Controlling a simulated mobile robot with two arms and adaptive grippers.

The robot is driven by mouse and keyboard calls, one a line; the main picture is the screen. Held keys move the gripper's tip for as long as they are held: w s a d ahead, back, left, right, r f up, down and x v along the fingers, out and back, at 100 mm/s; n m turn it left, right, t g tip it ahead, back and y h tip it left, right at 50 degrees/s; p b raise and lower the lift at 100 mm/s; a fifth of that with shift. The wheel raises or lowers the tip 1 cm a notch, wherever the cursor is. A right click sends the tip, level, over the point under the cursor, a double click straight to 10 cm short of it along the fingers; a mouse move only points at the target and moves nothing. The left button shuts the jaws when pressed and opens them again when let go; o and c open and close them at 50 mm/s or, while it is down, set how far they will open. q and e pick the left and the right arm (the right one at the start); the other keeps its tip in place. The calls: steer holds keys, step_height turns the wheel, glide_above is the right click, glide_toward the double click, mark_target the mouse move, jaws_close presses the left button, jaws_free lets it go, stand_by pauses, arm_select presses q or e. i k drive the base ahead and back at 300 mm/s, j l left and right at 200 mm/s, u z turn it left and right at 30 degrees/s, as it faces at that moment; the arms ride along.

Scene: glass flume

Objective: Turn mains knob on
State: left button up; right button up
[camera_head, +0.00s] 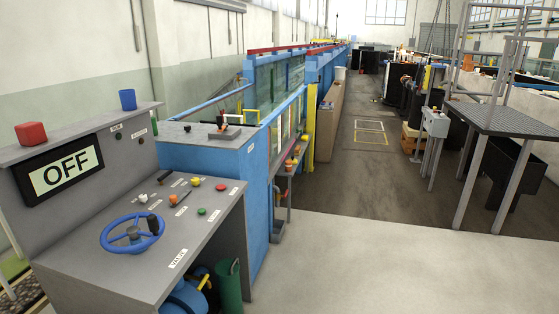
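A grey control console (120,280) stands at the left with a display (62,172) that reads OFF. Its sloped top carries a black knob (165,177), a yellow button (195,181), an orange-red control (174,199), a green button (202,211) and a red button (221,187). Small white labels sit beside several controls, mostly too small to read, so I cannot tell which is the mains knob. A blue handwheel (133,233) with a black handle is at the front of the panel. Neither of my grippers is in view.
The pale floor (370,265) at right front is clear; a metal platform (505,120) stands farther right.

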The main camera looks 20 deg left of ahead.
mark_target(194, 181)
steer(key=i+u, duration=0.4)
steer(key=i+l+u, duration=0.35)
steer(key=i, duration=0.15)
steer(key=i+l+u, duration=0.2)
steer(key=i+u, duration=0.2)
